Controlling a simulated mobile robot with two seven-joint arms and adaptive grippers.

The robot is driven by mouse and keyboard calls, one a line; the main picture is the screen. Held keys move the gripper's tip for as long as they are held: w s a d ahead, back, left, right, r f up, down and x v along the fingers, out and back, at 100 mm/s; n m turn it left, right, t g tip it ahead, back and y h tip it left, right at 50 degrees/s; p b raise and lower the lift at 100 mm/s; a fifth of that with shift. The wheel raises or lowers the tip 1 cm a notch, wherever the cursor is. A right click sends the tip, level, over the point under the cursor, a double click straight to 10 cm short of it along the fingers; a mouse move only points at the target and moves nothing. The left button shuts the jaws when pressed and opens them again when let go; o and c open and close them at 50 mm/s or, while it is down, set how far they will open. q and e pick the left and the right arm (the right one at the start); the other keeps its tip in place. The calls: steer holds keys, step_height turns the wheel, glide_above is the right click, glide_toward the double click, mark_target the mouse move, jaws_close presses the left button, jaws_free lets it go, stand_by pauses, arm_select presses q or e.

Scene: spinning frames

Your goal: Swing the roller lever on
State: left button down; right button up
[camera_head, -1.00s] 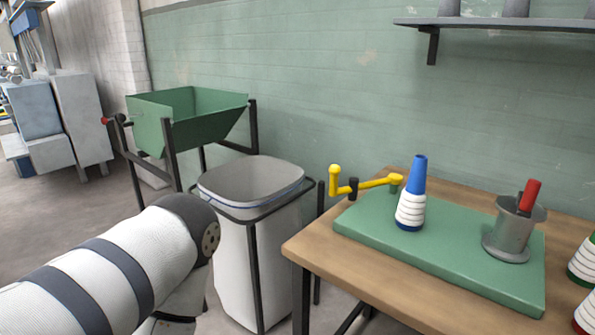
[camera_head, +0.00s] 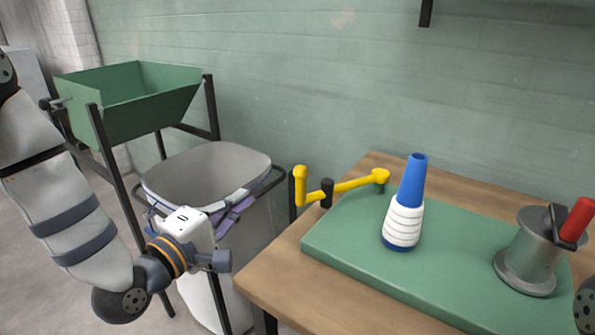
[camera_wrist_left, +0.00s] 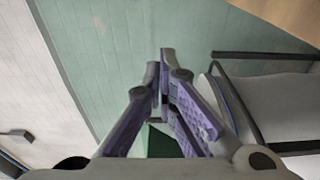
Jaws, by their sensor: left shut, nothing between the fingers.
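The yellow roller lever (camera_head: 355,184) is mounted at the back left of the green board (camera_head: 345,240). Its arm reaches left from a pivot on the board to a dark roller (camera_head: 327,192) and an upright yellow end. My left gripper (camera_head: 256,190) is to the left of the lever, over the bin's right side and apart from the lever. Its purple fingers also show in the left wrist view (camera_wrist_left: 163,65), shut with nothing between them. The lever cannot be made out in that view. My right gripper is not in view.
A blue and white cone (camera_head: 403,215) stands on the board, right of the lever.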

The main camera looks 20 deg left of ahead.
arm_select(q)
steer(key=shift+s+a+r, duration=0.15)
steer(key=shift+s, duration=0.15)
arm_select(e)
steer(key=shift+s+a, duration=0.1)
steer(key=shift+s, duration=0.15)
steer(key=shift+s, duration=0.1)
arm_select(q)
steer(key=w+d, duration=0.5)
steer(key=w, duration=0.2)
steer(key=shift+w+d, duration=0.3)
steer(key=shift+d, duration=0.05)
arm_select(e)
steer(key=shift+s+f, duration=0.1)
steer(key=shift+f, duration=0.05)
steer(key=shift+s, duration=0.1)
